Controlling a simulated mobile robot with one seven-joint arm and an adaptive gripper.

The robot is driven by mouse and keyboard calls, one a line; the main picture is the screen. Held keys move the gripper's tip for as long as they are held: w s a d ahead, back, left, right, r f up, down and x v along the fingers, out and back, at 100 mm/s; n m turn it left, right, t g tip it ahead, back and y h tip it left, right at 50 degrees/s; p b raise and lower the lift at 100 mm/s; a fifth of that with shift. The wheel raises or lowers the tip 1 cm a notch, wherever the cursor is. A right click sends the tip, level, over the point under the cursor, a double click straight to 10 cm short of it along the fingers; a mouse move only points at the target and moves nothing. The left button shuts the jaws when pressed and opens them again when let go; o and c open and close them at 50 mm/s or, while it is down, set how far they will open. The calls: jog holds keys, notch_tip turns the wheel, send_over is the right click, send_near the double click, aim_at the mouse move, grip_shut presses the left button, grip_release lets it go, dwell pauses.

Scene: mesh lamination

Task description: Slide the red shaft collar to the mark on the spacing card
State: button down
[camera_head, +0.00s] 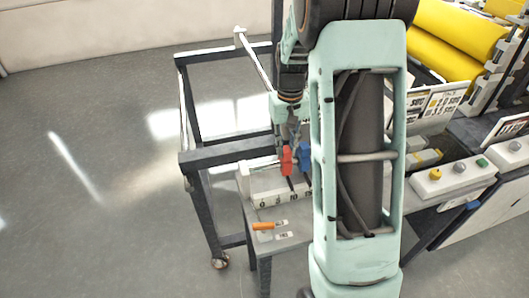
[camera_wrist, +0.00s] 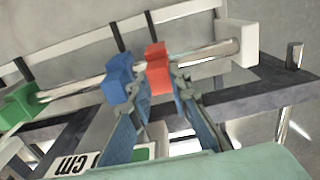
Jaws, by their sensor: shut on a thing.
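The red shaft collar (camera_wrist: 157,74) sits on a shiny horizontal rod (camera_wrist: 205,55) in the wrist view. My gripper (camera_wrist: 160,84) is shut on it, one finger on each side. The red collar also shows in the head view (camera_head: 287,161), beside a blue collar (camera_head: 305,153). In the wrist view the blue collar (camera_wrist: 117,84) is close to the left finger; I cannot tell if they touch. A white strip with a printed scale (camera_head: 278,197) lies below the rod. The target mark cannot be made out.
A green collar (camera_wrist: 21,104) is farther left on the rod in the wrist view. A white end block (camera_wrist: 236,43) holds the rod's right end. An orange-and-white item (camera_head: 265,226) lies on the grey stand. A dark frame (camera_head: 225,152) stands at the left.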

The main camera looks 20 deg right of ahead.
jog(key=shift+d, duration=0.55)
jog(key=c, duration=1.8)
grip_release()
jog(key=shift+d, duration=0.15)
